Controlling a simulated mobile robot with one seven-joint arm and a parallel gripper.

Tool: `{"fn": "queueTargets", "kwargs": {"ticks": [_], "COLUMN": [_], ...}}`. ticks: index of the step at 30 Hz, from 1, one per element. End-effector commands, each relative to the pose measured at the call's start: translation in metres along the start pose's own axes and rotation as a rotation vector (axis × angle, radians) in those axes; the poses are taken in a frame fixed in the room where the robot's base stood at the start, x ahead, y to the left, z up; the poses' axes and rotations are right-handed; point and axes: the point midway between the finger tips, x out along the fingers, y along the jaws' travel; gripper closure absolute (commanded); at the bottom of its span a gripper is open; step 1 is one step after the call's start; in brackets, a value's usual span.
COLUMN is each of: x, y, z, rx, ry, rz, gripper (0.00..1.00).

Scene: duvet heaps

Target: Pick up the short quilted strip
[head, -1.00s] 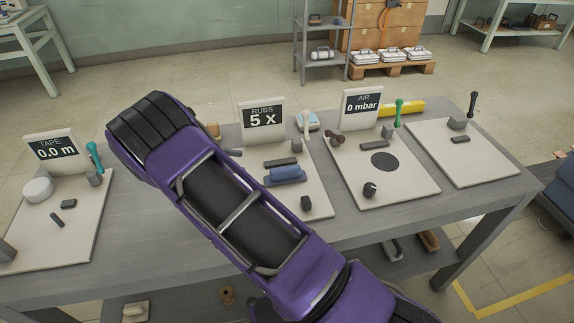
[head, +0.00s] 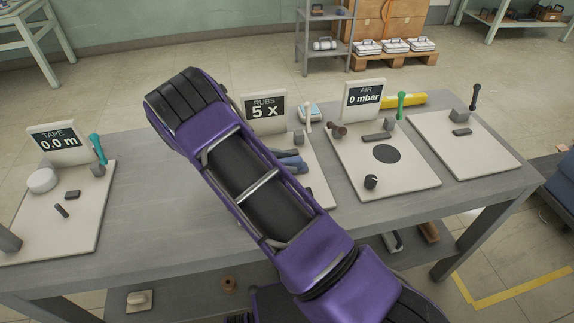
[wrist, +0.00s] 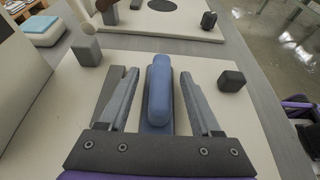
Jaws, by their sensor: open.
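A blue padded piece with a rounded top (wrist: 158,90) lies lengthwise between my fingers in the wrist view, on a flatter blue part. It is the likeliest match for the short quilted strip, though I cannot make out quilting. My gripper (wrist: 157,75) is open, with one finger on each side of the blue piece and a gap visible on both sides. In the head view the blue piece (head: 292,163) shows at the right edge of my purple arm, which hides part of it and my gripper.
The blue piece's pale board (wrist: 50,150) also carries a dark bar (wrist: 112,88) close to the left finger and a dark block (wrist: 231,80) at right. A "RUBS 5 x" sign (head: 264,106) stands behind. The AIR board (head: 420,180) is to the right.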

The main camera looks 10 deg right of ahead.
Motion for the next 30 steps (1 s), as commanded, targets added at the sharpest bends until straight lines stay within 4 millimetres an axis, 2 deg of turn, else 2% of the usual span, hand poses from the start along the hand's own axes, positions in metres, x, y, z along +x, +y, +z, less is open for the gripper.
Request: {"fn": "queueTargets", "kwargs": {"ticks": [6, 15, 17, 26, 30], "x": [0.031, 0.037, 0.036, 0.036, 0.036], "y": [-0.001, -0.001, -0.001, -0.001, -0.001], "z": [0.004, 0.003, 0.003, 0.003, 0.003], "rx": [0.000, 0.000, 0.000, 0.000, 0.001], "ry": [-0.002, 0.000, 0.000, 0.000, 0.000], "rz": [-0.002, 0.000, 0.000, 0.000, 0.000], "gripper": [0.35, 0.35, 0.44, 0.98, 1.00]}}
